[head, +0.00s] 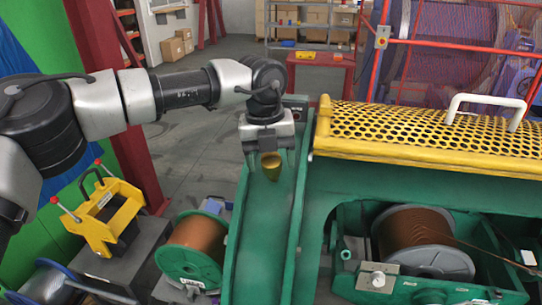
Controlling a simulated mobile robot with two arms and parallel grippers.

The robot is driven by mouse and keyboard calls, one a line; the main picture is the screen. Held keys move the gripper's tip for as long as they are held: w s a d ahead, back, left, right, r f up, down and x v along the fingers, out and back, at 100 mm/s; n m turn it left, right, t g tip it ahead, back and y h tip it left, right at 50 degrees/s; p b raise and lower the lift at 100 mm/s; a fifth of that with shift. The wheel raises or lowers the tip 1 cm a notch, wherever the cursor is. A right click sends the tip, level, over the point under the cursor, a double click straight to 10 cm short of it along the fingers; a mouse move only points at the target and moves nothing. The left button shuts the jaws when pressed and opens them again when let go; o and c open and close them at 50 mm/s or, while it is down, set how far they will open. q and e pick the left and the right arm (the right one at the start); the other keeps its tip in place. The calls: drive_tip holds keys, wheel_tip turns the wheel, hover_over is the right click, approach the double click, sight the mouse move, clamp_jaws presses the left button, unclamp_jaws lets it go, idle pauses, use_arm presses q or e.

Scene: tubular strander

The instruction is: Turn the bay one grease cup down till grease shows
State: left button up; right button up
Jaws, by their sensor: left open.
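The grease cup (271,168) is a small brass-coloured cup on top of the green machine frame (262,225), in the middle of the head view. My left gripper (269,158) points down over it, open, with one finger on each side of the cup. The fingers look apart from the cup, though the gap is too small to judge well. The cup's upper part is partly hidden by the gripper. I cannot make out any grease at it. My right gripper is not in view.
A yellow perforated guard (415,128) with a white handle stands close on the right. Below it sits a copper wire spool (412,238). Another spool (197,245) and a yellow tool (104,215) are at left. A red table (320,72) stands behind.

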use_arm(q)
drive_tip(key=shift+f, duration=0.25)
drive_tip(key=shift+c, duration=0.3)
drive_tip(key=c, duration=0.9)
drive_tip(key=shift+m, duration=0.4)
